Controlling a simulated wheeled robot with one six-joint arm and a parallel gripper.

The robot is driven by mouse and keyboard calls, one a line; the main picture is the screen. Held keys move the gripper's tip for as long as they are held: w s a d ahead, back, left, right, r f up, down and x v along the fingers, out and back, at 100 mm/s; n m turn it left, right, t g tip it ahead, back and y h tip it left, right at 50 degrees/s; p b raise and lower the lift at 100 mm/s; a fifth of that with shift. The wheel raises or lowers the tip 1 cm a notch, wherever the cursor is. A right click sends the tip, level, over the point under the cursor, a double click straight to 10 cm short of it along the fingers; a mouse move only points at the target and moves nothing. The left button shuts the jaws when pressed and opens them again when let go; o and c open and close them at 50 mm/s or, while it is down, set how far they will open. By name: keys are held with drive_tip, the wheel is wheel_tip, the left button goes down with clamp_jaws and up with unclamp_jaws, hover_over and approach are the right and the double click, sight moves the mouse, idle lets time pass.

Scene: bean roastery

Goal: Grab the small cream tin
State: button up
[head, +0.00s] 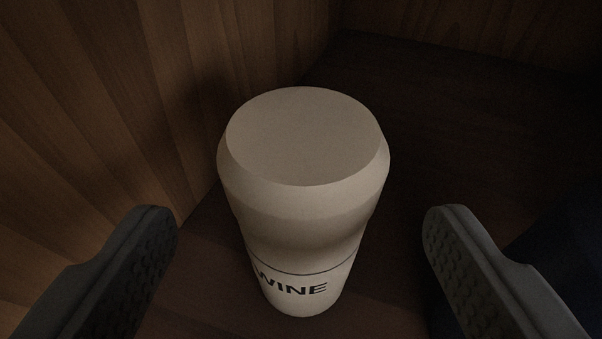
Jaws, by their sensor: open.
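A cream tin or jar (305,215) with a wide flat lid stands upright on a dark wooden surface, in the middle of the head view. Its label shows the letters "WINE"; whether more letters come before them I cannot tell. My gripper (297,225) is open, with one dark ridged finger to the left of the tin and one to the right. Both fingers look clear of the tin, with a gap on each side. Nothing is held.
A wooden plank wall (110,110) rises close on the left of the tin, and another wooden wall (480,30) stands at the back. The dark wooden surface (440,130) behind and right of the tin is bare. A dark bluish shape (570,245) is at the right edge, too dim to identify.

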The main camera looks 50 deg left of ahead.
drive_tip(key=shift+x, duration=3.5)
drive_tip(key=shift+d+f, duration=0.1)
drive_tip(key=shift+f, duration=0.05)
drive_tip(key=c, duration=1.2)
